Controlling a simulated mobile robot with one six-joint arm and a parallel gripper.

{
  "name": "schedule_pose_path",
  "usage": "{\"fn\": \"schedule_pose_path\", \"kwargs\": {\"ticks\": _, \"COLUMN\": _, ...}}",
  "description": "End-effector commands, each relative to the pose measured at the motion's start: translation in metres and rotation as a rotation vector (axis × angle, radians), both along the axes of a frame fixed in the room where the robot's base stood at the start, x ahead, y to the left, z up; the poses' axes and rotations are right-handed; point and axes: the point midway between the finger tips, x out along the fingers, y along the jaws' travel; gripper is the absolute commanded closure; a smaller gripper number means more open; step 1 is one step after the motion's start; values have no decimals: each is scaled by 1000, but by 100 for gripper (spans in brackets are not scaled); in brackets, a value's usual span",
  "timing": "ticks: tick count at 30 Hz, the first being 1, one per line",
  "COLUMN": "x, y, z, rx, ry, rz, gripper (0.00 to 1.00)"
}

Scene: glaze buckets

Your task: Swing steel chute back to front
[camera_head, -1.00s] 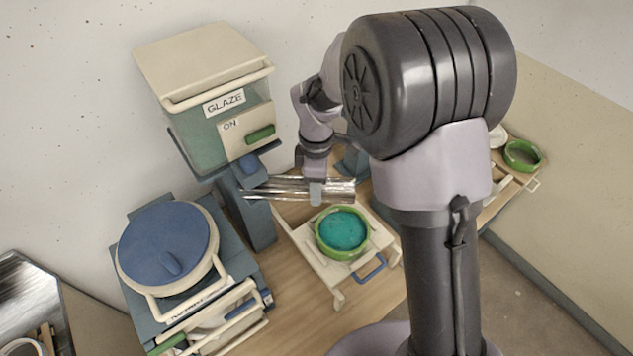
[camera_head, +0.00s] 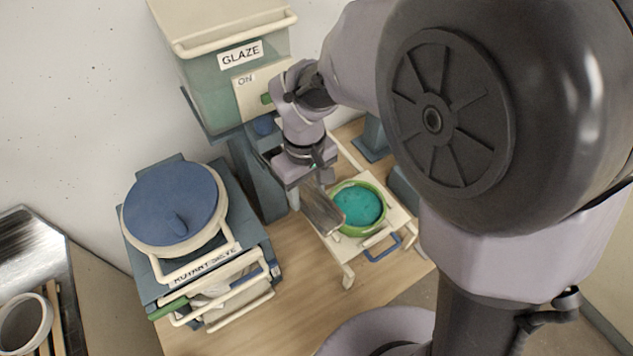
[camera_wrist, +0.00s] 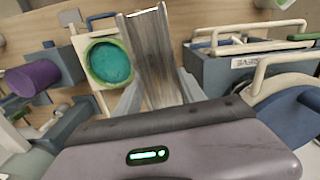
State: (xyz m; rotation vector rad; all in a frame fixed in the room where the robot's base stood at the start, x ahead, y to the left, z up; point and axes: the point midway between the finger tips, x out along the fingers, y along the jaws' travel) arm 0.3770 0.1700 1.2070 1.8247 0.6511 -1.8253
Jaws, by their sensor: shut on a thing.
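The steel chute (camera_head: 322,208) is a shiny open trough. It points down and to the front, with its free end beside the left rim of the green bucket. It also shows in the wrist view (camera_wrist: 153,60), running away from my gripper. My gripper (camera_head: 299,190) is below the glaze tank, shut on the chute; in the wrist view its fingers (camera_wrist: 158,95) lie on both sides of it. The green bucket (camera_head: 335,225) holds teal glaze and stands on a cream cart; in the wrist view (camera_wrist: 89,72) it is left of the chute. The chute's pivot end is hidden.
The glaze tank (camera_head: 197,88) with its label and "ON" panel stands behind my gripper. The rotary sieve with a blue lid (camera_head: 172,204) stands at left. The cream cart (camera_head: 333,247) has a blue handle. A steel surface (camera_head: 32,246) is at far left.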

Motion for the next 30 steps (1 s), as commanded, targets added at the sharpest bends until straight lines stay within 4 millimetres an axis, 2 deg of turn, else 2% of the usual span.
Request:
{"fn": "schedule_pose_path", "kwargs": {"ticks": 9, "x": -7, "y": 10, "z": 1, "rx": 0, "ry": -2, "rz": -81, "gripper": 100}}
{"fn": "schedule_pose_path", "kwargs": {"ticks": 23, "x": -7, "y": 12, "z": 1, "rx": 2, "ry": -2, "rz": -93, "gripper": 100}}
{"fn": "schedule_pose_path", "kwargs": {"ticks": 24, "x": -7, "y": 12, "z": 1, "rx": 2, "ry": -2, "rz": -93, "gripper": 49}}
{"fn": "schedule_pose_path", "kwargs": {"ticks": 27, "x": -7, "y": 12, "z": 1, "rx": 1, "ry": -2, "rz": -93, "gripper": 31}}
{"fn": "schedule_pose_path", "kwargs": {"ticks": 30, "x": -8, "y": 11, "z": 1, "rx": 1, "ry": -2, "rz": -93, "gripper": 31}}
